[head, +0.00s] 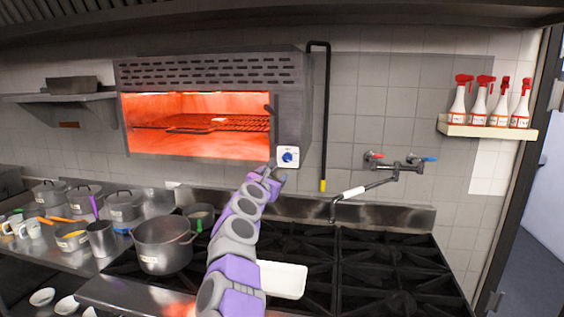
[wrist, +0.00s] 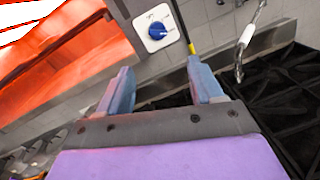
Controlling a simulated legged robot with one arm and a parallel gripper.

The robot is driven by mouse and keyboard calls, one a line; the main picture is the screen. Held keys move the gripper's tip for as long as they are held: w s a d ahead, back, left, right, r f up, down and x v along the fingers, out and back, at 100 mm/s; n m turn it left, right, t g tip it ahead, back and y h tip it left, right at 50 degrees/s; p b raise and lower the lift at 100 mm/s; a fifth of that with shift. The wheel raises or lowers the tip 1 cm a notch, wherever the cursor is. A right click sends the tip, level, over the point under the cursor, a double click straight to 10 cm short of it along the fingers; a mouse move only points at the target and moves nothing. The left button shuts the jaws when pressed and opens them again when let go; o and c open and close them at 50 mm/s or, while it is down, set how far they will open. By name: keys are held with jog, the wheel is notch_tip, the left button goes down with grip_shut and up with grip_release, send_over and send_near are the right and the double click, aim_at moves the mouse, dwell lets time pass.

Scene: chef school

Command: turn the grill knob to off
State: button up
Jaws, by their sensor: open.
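The grill knob (head: 288,157) is a blue dial on a white square plate at the lower right corner of the grill (head: 210,70). In the wrist view the blue knob (wrist: 158,30) lies just beyond my fingertips, with its grip slightly tilted. The grill glows orange-red inside. My gripper (head: 273,171) is open and empty, just below and left of the knob in the head view. In the wrist view its two blue-grey fingers (wrist: 160,75) are apart, and the knob shows above the gap between them. I see no contact with the knob.
A black pipe (head: 326,110) with a yellow end hangs right of the knob. A wall tap (head: 395,165) with a folding spout is further right. A large pot (head: 163,245) and a white tray (head: 282,280) stand on the stove (head: 385,265) below. Spray bottles (head: 480,102) stand on a right shelf.

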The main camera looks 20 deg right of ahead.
jog(key=p, duration=0.8)
send_near(286, 159)
jog(key=shift+x, duration=1.2)
jog(key=shift+p+x, duration=0.3)
jog(key=shift+x, duration=0.5)
jog(key=shift+w+d+r+p, duration=0.2)
jog(key=shift+w+d+p, duration=0.25)
jog(key=shift+w, duration=0.2)
jog(key=shift+w+d+f+p, duration=0.25)
jog(key=shift+w+d+p, duration=0.25)
jog(key=shift+w, duration=0.1)
jog(key=shift+w+d+r+p, duration=0.5)
jog(key=shift+w+p, duration=0.15)
jog(key=shift+p, duration=0.6)
jog(key=shift+w+d+f+p, duration=0.3)
jog(key=shift+w+f+p, duration=0.15)
jog(key=shift+p, duration=0.35)
